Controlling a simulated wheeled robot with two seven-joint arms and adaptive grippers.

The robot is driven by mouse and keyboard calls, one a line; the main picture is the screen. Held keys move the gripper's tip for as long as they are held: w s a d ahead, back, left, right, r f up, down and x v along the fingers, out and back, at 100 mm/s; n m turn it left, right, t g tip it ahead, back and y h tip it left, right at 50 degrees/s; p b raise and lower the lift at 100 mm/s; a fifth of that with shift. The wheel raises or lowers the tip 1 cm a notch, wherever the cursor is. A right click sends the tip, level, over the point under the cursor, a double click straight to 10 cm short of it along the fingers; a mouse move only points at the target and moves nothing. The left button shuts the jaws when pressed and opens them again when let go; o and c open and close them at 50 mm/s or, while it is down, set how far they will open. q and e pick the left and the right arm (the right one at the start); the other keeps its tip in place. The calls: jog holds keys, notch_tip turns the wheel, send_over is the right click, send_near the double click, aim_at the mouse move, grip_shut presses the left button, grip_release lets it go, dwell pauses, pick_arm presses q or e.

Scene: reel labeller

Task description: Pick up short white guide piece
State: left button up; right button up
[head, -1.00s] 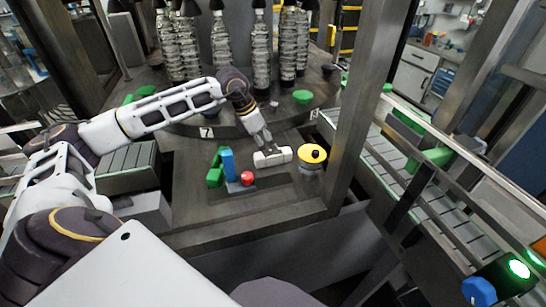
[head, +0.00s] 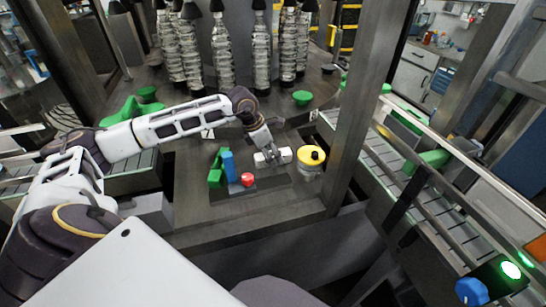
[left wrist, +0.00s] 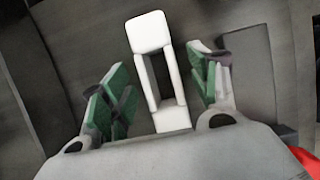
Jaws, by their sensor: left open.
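The short white guide piece (head: 284,155) lies on the grey machine deck, left of the yellow-topped cylinder. In the left wrist view the white piece (left wrist: 150,33) shows as a long frame with a rectangular slot, and it lies between my open fingers. My left gripper (head: 270,158) is over the piece, and in the wrist view its green-padded fingers (left wrist: 160,95) stand apart on either side of it, with gaps. The near end of the piece is partly hidden by the gripper body. My right gripper is not in view.
A yellow-topped cylinder (head: 311,157) stands just right of the piece. A red knob (head: 247,180), a blue block (head: 228,165) and a green bracket (head: 215,168) stand to the left. A metal post (head: 352,120) rises on the right. Bottles stand behind.

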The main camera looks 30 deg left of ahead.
pick_arm(q)
jog(key=shift+w+d+f, duration=0.1)
jog(key=shift+d+f, duration=0.05)
jog(key=shift+f, duration=0.3)
jog(key=c, duration=1.2)
